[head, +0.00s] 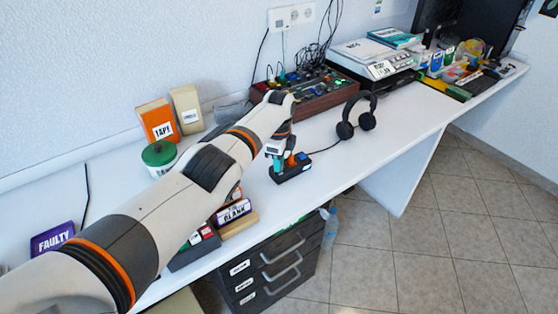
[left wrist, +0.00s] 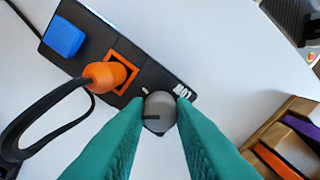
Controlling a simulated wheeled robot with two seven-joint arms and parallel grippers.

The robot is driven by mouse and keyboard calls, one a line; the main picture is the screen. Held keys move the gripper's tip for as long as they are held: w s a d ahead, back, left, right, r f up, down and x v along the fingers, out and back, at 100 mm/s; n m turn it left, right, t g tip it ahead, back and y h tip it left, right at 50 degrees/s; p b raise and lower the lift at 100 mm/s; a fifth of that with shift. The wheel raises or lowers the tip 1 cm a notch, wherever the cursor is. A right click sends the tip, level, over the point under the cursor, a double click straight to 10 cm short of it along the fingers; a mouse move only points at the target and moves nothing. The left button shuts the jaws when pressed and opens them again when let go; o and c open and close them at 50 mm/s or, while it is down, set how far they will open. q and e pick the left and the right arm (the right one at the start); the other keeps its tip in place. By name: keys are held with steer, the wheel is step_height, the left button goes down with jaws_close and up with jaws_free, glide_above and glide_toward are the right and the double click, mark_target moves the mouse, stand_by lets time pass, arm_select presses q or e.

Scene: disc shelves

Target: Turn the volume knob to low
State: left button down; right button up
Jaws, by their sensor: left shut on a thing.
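The grey round volume knob (left wrist: 160,112) sits at one end of a small black box in the left wrist view. A dark pointer line on it points left in that view. My left gripper (left wrist: 162,104) has its two teal fingers shut on the knob, one on each side. The knob itself is hidden there. My right gripper is not in view.
The box carries an orange plug (left wrist: 104,76) in an orange-framed socket and a blue button (left wrist: 64,38). Black headphones (head: 345,130) lie to the right with a cable to the box. A mixer (head: 318,94) stands behind. Drawers (head: 270,272) are below the desk.

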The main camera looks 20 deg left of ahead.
arm_select(q)
steer(key=n, duration=1.8)
steer(key=shift+n, duration=0.4)
steer(key=n, duration=0.3)
steer(key=shift+n+p, duration=0.3)
steer(key=n, duration=0.3)
steer(key=shift+n, duration=2.3)
